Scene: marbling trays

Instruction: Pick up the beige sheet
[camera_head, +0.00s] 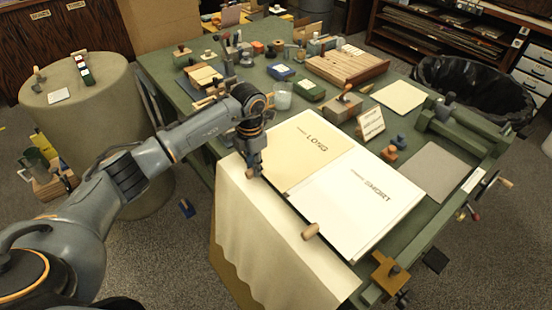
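A beige sheet (291,150) with printed lettering that seems to read "LONG" lies flat on the green bench. A whiter sheet (355,208) with lettering that seems to read "SHORT" lies beside it to the right. A smaller plain cream sheet (400,97) lies farther back on the bench. My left gripper (253,172) points down at the left edge of the beige sheet. Its fingers are small and dark, and I cannot tell their opening or whether they touch the sheet. My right gripper is not in view.
A pale cloth (265,235) hangs over the bench's front edge. A wooden knob (311,231) sits at the white sheet's front edge. A glass cup (282,98), small blocks and a wooden tray (346,68) crowd the back. A grey sheet (436,171) lies at right.

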